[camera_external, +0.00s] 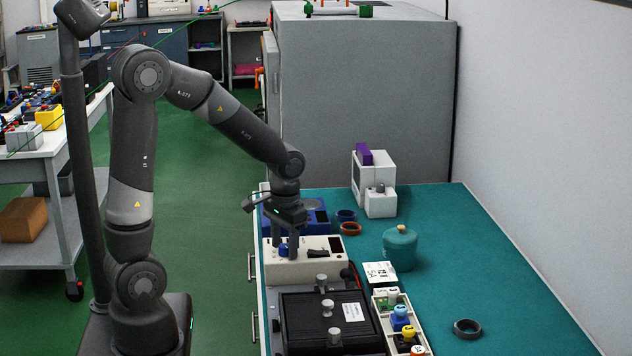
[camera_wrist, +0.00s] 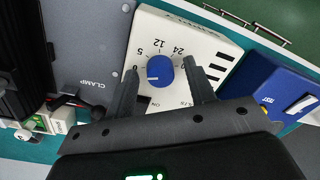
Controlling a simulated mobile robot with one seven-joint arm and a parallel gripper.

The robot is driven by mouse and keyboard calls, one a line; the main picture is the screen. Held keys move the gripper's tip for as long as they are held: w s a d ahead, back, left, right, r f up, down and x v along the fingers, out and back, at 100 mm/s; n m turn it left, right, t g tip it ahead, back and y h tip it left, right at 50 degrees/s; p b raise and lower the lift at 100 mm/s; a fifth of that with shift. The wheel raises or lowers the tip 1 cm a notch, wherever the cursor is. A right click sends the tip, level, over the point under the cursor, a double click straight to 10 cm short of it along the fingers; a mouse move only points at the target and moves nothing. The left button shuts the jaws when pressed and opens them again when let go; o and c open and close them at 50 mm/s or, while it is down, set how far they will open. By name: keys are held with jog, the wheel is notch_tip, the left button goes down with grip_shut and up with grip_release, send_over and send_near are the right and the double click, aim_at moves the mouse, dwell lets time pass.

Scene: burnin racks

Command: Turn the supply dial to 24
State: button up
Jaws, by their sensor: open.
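The blue supply dial (camera_wrist: 160,70) sits on the cream supply box (camera_wrist: 212,45), with 0, 5, 12 and 24 printed around it. A short white mark on the dial lies on its lower left, toward the 0 side. My gripper (camera_wrist: 160,72) is open, with one finger on each side of the dial and a gap on both sides. In the external view my gripper (camera_external: 281,245) points down at the left part of the supply box (camera_external: 318,268), and the dial (camera_external: 283,250) shows between the fingers.
A black clamp fixture (camera_external: 310,315) stands in front of the supply box. A blue box (camera_wrist: 283,88) with a white switch is beside it. A teal jar (camera_external: 400,248) and a dark ring (camera_external: 467,328) are on the teal bench, whose right side is mostly clear.

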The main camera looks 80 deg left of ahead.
jog(key=shift+c, duration=0.4)
jog(key=c, duration=0.9)
